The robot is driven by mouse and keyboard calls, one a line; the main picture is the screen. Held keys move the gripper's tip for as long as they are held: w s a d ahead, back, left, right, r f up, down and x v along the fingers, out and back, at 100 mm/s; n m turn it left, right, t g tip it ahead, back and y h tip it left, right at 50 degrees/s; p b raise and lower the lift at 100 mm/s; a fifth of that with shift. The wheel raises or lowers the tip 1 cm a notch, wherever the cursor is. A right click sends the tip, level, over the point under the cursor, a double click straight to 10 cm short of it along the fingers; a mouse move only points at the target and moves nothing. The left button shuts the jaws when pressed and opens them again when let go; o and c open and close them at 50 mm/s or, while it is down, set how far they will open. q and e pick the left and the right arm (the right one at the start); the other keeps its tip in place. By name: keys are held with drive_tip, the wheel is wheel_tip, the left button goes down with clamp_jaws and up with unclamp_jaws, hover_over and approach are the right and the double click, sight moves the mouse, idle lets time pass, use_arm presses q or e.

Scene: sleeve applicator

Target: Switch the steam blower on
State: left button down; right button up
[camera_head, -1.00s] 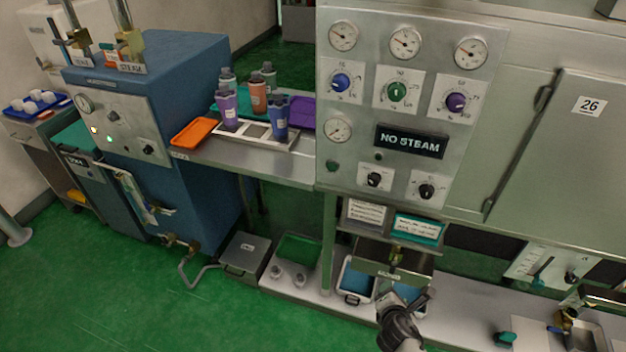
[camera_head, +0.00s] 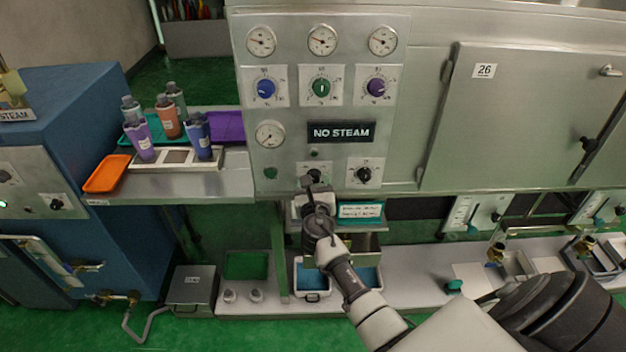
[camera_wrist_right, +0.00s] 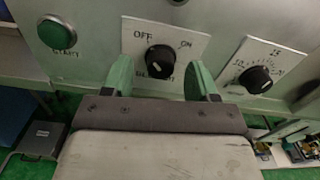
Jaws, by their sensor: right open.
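The steam blower knob (camera_wrist_right: 160,61) is black and round on a white plate marked OFF and ON in the right wrist view; lower lettering is partly covered. A pale mark shows on its lower edge; I cannot tell its setting. In the right wrist view my right gripper (camera_wrist_right: 163,80) is open, with a green finger on each side of the knob. I cannot tell whether they touch it. The panel sign (camera_head: 341,131) reads NO STEAM. My left gripper is not in view.
A green START button (camera_wrist_right: 57,33) sits left of the knob, and a second black dial (camera_wrist_right: 258,78) sits to its right. Gauges and coloured dials fill the panel (camera_head: 408,95) above. A shelf with bottles (camera_head: 140,138) stands at left. Trays (camera_head: 312,280) sit below.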

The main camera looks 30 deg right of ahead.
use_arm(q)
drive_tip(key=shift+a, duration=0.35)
use_arm(e)
drive_tip(key=shift+x, duration=0.85)
drive_tip(key=shift+c, duration=0.4)
drive_tip(key=c, duration=0.9)
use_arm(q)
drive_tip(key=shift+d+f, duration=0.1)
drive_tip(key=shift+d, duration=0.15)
use_arm(e)
drive_tip(key=shift+o, duration=0.2)
